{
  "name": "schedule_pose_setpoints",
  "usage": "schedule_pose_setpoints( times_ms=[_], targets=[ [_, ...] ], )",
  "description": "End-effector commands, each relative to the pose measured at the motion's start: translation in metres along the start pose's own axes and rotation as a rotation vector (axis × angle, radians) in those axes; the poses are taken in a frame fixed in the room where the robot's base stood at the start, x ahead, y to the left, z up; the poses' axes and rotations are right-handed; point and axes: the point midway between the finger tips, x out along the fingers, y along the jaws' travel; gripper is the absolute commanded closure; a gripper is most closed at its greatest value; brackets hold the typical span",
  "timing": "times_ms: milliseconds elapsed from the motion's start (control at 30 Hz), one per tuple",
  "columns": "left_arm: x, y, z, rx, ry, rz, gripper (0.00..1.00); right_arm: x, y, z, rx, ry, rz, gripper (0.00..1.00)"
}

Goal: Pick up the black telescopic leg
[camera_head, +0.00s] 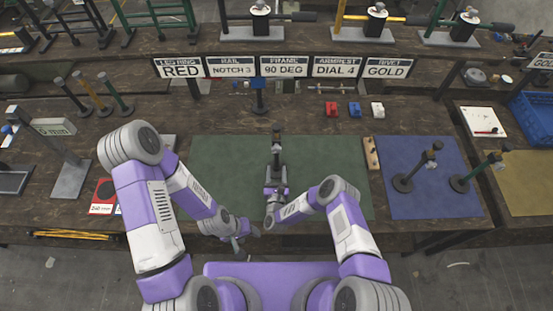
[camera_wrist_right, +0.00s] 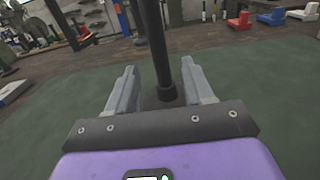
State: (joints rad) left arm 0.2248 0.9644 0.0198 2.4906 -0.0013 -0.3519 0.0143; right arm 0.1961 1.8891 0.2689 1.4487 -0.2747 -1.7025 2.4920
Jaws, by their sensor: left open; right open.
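A black telescopic leg (camera_head: 276,147) stands upright on the green mat (camera_head: 225,165) in the middle of the bench. In the right wrist view the black leg (camera_wrist_right: 153,45) rises between the two fingers, with its dark foot partly hidden behind the gripper. My right gripper (camera_head: 275,189) is at the near side of the leg; it also shows in the right wrist view (camera_wrist_right: 160,88). Its fingers are apart, with a gap on either side of the leg. My left gripper (camera_head: 246,236) is open and empty near the bench's front edge.
A wooden strip with holes (camera_head: 371,153) lies beside the green mat. Signs (camera_head: 284,67) stand behind, with red, blue and white blocks (camera_head: 354,109) in front. Several posts stand at left.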

Motion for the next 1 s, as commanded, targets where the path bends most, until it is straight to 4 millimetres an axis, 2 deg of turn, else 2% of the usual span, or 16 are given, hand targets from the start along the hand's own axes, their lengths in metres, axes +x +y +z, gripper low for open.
schedule_pose_setpoints(
  times_ms=[167, 333, 500, 767, 833, 1000],
  targets=[
    [0.0, 0.0, 0.0, 0.0, 0.0, 0.0, 0.47, 0.013, 0.0, 0.002, -0.003, -0.002, 0.0, 0.48],
    [0.0, 0.0, 0.0, 0.0, 0.0, 0.0, 0.47, 0.039, 0.0, 0.007, -0.003, -0.005, 0.001, 0.48],
    [0.0, 0.0, 0.0, 0.0, 0.0, 0.0, 0.47, 0.056, 0.0, 0.006, -0.003, -0.001, 0.001, 0.48],
    [0.0, 0.0, 0.0, 0.0, 0.0, 0.0, 0.47, 0.059, 0.0, 0.005, -0.002, 0.002, 0.0, 0.48],
    [0.0, 0.0, 0.0, 0.0, 0.0, 0.0, 0.47, 0.059, 0.0, 0.005, -0.002, 0.002, 0.0, 0.54],
    [0.0, 0.0, 0.0, 0.0, 0.0, 0.0, 0.47, 0.059, 0.0, 0.005, -0.002, 0.002, 0.0, 0.8]
  ],
)
